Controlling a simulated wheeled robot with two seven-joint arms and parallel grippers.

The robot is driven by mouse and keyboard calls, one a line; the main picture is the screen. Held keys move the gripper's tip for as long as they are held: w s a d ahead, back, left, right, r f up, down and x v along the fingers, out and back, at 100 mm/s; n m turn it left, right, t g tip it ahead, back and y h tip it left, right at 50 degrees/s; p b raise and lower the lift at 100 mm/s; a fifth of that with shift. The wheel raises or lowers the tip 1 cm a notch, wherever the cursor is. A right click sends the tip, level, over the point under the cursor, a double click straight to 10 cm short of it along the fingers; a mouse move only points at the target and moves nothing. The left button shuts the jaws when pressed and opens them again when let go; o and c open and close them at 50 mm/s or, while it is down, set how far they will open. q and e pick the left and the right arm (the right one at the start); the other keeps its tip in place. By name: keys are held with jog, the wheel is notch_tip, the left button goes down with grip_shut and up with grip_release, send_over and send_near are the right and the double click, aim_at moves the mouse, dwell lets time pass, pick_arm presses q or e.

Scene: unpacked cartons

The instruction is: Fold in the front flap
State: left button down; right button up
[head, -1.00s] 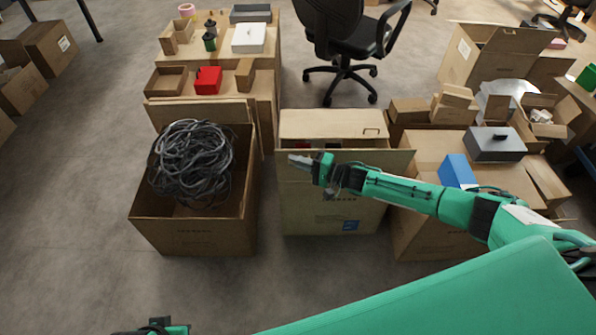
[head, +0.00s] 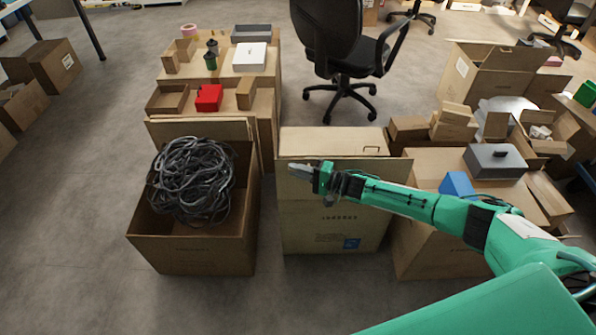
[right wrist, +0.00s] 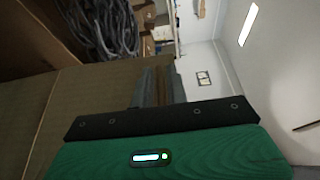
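The middle carton (head: 318,230) stands on the floor, with print on its front. Its front flap (head: 300,188) stands up along the near edge, wider than the carton's front at the right. The back flap (head: 330,142) shows above it; the carton's inside is hidden. My right gripper (head: 300,171) is shut and empty, on the near side of the front flap toward its left end. I cannot tell whether it touches the flap. In the right wrist view its fingers (right wrist: 160,85) are close together beside brown cardboard. My left gripper is out of view.
An open carton (head: 190,255) full of dark cables (head: 192,180) stands close on the left. A carton at the right (head: 425,250) bears a blue block (head: 457,184) and a grey box (head: 495,160). An office chair (head: 338,45) stands behind. Floor at the front left is clear.

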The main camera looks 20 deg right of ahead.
jog(key=shift+o, duration=1.1)
